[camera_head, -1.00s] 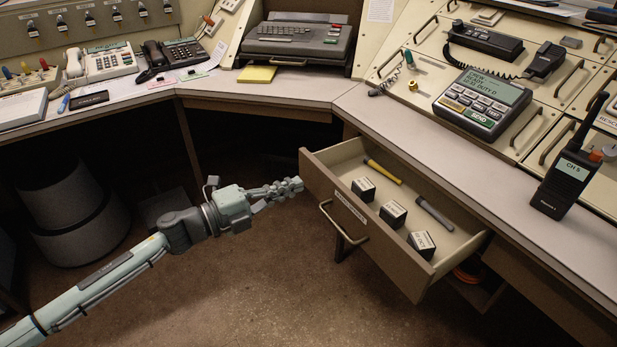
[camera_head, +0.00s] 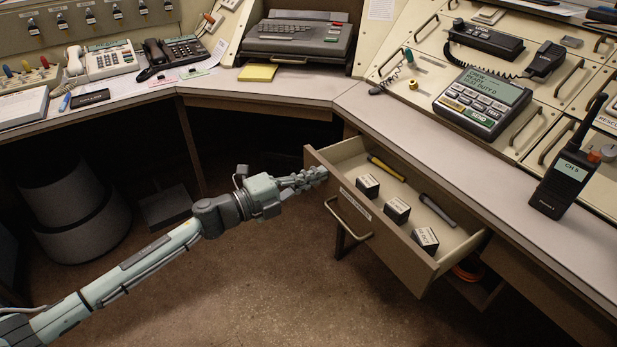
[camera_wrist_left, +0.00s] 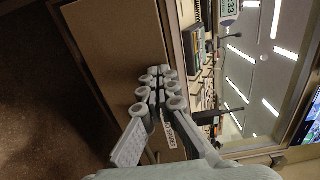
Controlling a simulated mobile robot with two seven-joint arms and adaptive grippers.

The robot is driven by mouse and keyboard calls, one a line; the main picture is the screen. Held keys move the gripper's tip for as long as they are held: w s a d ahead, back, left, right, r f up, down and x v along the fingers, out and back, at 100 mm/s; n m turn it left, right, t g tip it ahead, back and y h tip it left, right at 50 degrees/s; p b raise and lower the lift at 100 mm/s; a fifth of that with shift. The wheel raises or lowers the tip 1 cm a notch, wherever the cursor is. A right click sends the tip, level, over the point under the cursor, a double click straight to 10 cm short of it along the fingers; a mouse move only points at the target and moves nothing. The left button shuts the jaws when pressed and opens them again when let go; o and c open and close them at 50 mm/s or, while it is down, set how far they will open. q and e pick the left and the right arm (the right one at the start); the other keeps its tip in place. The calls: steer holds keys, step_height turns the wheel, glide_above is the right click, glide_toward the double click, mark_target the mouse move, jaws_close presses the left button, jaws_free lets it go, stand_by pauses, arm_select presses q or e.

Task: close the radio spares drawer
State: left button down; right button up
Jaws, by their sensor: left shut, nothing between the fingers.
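The radio spares drawer (camera_head: 381,236) is partly open under the right-hand desk, with its labelled front towards me. It holds several dark boxes, such as the nearest one (camera_head: 425,240), a yellow-handled tool (camera_head: 385,168) and a dark stick (camera_head: 437,210). My left gripper (camera_head: 318,174) is shut and empty, with its fingertips at the left end of the drawer front, above the handle (camera_head: 346,219). In the left wrist view the shut fingers (camera_wrist_left: 157,85) point at the drawer front (camera_wrist_left: 115,55), beside its label (camera_wrist_left: 170,135). My right gripper is out of view.
The desk top (camera_head: 420,130) runs above the drawer. A handheld radio (camera_head: 566,170) and a keypad unit (camera_head: 482,100) stand on the right. An orange coil (camera_head: 468,270) lies in a space below the drawer. The floor (camera_head: 250,290) in front is clear.

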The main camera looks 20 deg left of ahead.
arm_select(q)
steer(key=x, duration=0.9)
steer(key=shift+r, duration=0.1)
steer(key=x, duration=0.5)
steer(key=shift+w+d, duration=0.25)
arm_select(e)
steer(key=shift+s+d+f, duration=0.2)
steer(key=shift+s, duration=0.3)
